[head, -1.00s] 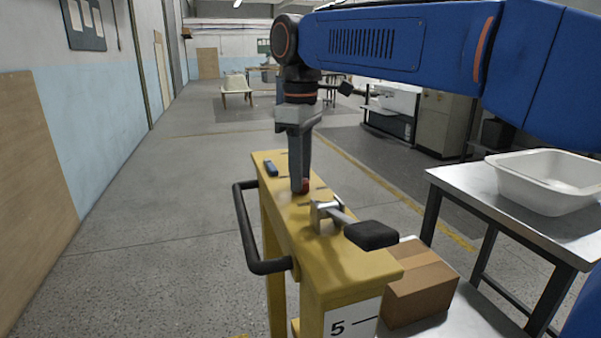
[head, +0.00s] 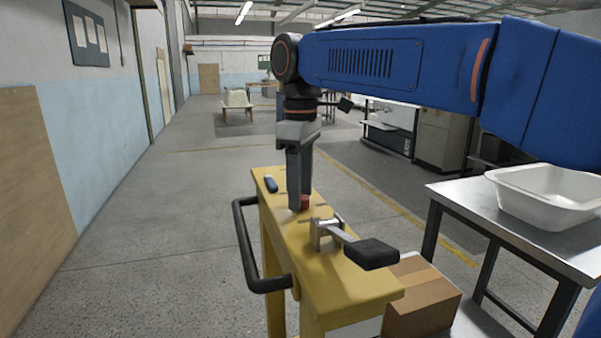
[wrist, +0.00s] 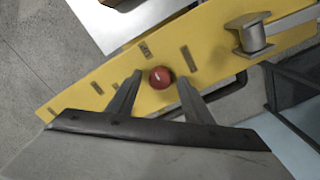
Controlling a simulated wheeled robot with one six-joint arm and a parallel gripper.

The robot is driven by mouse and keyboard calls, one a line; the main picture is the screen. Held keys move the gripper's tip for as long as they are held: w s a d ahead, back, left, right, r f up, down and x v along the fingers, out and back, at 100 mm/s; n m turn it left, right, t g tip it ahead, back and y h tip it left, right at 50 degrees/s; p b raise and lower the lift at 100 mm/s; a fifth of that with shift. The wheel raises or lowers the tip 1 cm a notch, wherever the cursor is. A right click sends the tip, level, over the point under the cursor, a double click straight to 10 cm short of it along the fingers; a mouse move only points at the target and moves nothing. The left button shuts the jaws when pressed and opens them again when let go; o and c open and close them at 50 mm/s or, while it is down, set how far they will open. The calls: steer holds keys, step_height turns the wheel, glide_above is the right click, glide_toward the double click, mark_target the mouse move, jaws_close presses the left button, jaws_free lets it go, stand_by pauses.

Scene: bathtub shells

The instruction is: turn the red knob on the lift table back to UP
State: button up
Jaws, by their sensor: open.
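The red knob (head: 305,202) sits on the narrow yellow top of the lift table (head: 345,285). In the wrist view the round knob (wrist: 160,77) shows a short pale mark on its face. My gripper (head: 299,207) points straight down at the knob. In the wrist view my gripper (wrist: 159,78) is open, with one finger on each side of the knob. A small gap seems to show at the left finger; I cannot tell whether the right finger touches.
A metal lever with a black pad (head: 372,253) stands just nearer than the knob. A blue object (head: 271,184) lies beyond it. A black handle (head: 247,250) runs along the left side. A cardboard box (head: 425,300) and a white tub (head: 548,195) are at right.

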step_height(320, 180, up, 17)
stand_by(0.6)
steer(key=shift+d, duration=0.15)
